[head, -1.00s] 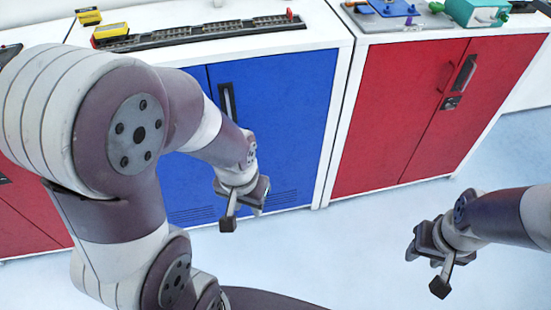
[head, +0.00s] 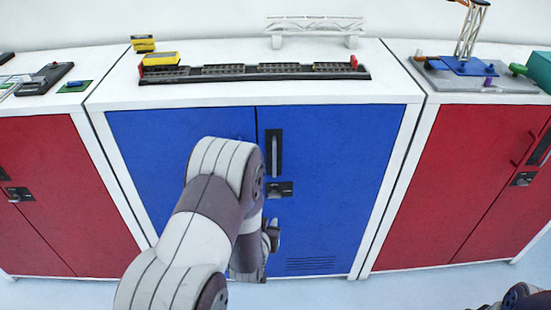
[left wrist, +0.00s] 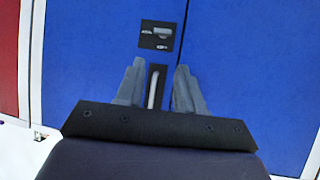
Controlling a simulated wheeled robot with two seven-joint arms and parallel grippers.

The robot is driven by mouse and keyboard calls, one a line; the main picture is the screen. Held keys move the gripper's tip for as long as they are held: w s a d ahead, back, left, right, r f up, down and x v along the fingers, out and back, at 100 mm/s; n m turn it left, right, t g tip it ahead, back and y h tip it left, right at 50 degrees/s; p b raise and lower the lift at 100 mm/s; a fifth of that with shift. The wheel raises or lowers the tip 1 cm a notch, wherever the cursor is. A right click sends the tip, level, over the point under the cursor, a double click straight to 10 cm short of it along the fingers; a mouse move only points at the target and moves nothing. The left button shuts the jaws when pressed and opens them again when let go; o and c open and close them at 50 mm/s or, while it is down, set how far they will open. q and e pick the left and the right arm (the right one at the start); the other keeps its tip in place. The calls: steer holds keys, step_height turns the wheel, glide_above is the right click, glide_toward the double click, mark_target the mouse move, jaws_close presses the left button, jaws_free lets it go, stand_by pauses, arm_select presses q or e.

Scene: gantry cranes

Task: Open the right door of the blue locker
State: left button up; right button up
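The blue locker (head: 180,130) stands in the middle, with both doors shut. Its right door (head: 340,180) carries a dark upright handle (head: 273,152) near the middle seam and a lock plate (head: 279,189) below it. My left gripper (head: 270,236) is in front of the doors, below the lock plate in the head view, partly hidden by my arm. In the left wrist view my left gripper (left wrist: 156,88) is open, and the handle (left wrist: 153,88) shows between its fingers, with the lock plate (left wrist: 157,35) above. I cannot tell the distance to the handle. My right gripper's fingers are out of view.
Red lockers stand at left (head: 60,190) and right (head: 470,170). A model rail track (head: 250,73), yellow blocks (head: 160,59) and a white truss bridge (head: 315,28) are on the blue locker's top. A blue-based crane model (head: 462,66) stands at right. Floor shows at lower right.

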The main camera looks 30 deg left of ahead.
mark_target(274, 153)
arm_select(q)
steer(key=w+a+r+t+y, duration=0.1)
steer(key=w+r+t, duration=0.15)
steer(key=r, duration=0.25)
steer(key=w+a+r+t+y, duration=0.1)
steer(key=r+t, duration=0.2)
steer(key=r, duration=0.2)
steer(key=x, duration=1.2)
steer(key=shift+w, duration=0.15)
jaws_close()
